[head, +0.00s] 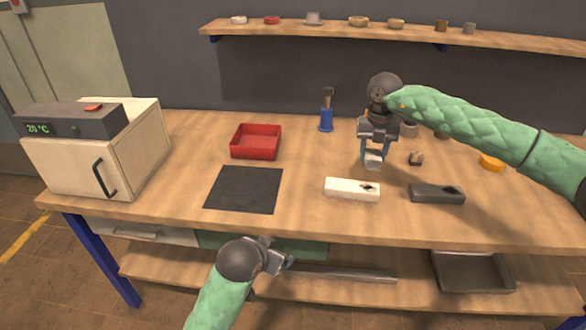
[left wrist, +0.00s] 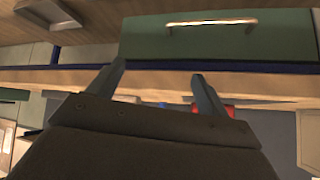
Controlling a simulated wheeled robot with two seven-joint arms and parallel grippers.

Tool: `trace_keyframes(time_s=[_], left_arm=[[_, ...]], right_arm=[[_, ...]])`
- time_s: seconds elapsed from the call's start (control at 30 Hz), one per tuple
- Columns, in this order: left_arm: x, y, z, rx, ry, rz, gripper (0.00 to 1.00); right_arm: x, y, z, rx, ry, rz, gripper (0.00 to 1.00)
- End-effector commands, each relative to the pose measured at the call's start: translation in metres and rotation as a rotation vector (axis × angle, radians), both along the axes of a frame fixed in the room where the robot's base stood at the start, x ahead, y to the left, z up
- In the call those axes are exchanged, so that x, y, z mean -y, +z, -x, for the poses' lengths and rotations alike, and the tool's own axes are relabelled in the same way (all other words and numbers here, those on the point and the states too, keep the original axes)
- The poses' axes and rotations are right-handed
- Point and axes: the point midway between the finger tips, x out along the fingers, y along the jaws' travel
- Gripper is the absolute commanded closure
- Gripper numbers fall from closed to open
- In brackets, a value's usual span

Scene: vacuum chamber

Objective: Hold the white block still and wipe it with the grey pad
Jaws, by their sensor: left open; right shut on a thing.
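The white block (head: 351,189) lies on the bench, with a dark smudge near the right end of its top. My right gripper (head: 373,157) is shut on the grey pad (head: 374,160) and holds it behind the white block, apart from it. Whether the pad touches the bench I cannot tell. My left gripper (head: 283,257) is open and empty in front of the bench's front edge. Its two fingers stand apart in the left wrist view (left wrist: 160,85), facing a green drawer front (left wrist: 215,38).
A dark grey block (head: 436,194) lies right of the white block. A black mat (head: 243,190) and a red tray (head: 256,142) are to the left. A small brown piece (head: 416,158), an orange disc (head: 491,162) and a blue brush holder (head: 326,120) stand behind. A white oven (head: 100,155) fills the left end.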

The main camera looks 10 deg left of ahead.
Motion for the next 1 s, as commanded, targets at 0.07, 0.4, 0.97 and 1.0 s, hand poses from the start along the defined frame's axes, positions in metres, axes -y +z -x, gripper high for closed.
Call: trace_keyframes(time_s=[0.07, 0.4, 0.97, 1.0], left_arm=[[-0.001, 0.013, -0.019, 0.032, -0.005, -0.024, 0.22], [-0.011, 0.063, -0.096, 0.159, 0.001, -0.144, 0.22], [-0.036, 0.184, -0.242, 0.566, 0.025, -0.411, 0.22], [-0.038, 0.195, -0.252, 0.606, 0.021, -0.44, 0.22]], right_arm=[[0.0, 0.0, 0.0, 0.0, 0.0, 0.0, 0.73], [0.0, 0.0, 0.0, 0.0, 0.0, 0.0, 0.73], [0.0, 0.0, 0.0, 0.0, 0.0, 0.0, 0.73], [0.0, 0.0, 0.0, 0.0, 0.0, 0.0, 0.73]])
